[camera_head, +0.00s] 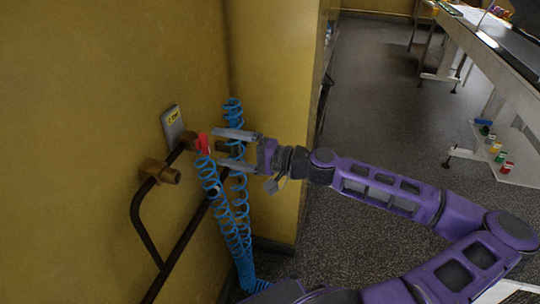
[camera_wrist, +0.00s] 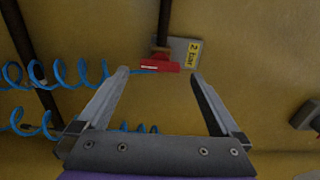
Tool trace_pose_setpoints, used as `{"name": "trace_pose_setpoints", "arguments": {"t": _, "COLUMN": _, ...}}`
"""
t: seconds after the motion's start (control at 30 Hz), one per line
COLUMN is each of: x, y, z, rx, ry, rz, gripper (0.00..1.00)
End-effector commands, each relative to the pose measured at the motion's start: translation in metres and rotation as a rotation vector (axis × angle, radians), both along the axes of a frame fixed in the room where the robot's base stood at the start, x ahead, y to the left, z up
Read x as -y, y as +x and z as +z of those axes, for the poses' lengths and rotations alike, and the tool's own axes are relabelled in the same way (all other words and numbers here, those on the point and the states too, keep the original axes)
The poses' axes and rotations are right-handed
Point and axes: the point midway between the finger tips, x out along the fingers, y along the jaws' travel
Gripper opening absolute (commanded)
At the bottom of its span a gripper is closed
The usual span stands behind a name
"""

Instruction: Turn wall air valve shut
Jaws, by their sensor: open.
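The wall air valve shows as a red handle (camera_head: 203,144) on a dark pipe against the yellow wall. In the wrist view the red handle (camera_wrist: 160,65) lies crosswise just beyond my fingertips, in the gap between them. My gripper (camera_head: 218,149) is open and empty, with its fingers pointing at the wall. It also shows in the wrist view (camera_wrist: 159,75), fingers spread on both sides of the handle's line. I cannot tell whether a fingertip touches the handle. The valve body is mostly hidden behind the handle and hose.
A grey plate (camera_head: 173,125) with a yellow label, reading "2 bar" in the wrist view (camera_wrist: 192,53), is beside the valve. Blue coiled hoses (camera_head: 240,215) hang close below my gripper. A yellow wall corner (camera_head: 275,120) stands behind.

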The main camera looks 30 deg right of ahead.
Motion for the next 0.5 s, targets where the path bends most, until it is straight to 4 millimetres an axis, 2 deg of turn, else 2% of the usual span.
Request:
{"name": "trace_pose_setpoints", "arguments": {"t": 0.03, "x": 0.010, "y": -0.007, "z": 0.000, "rx": -0.001, "ry": 0.000, "rz": -0.007, "gripper": 1.00}}
{"name": "trace_pose_setpoints", "arguments": {"t": 0.5, "x": 0.080, "y": -0.078, "z": 0.000, "rx": -0.001, "ry": -0.002, "rz": -0.006, "gripper": 1.00}}
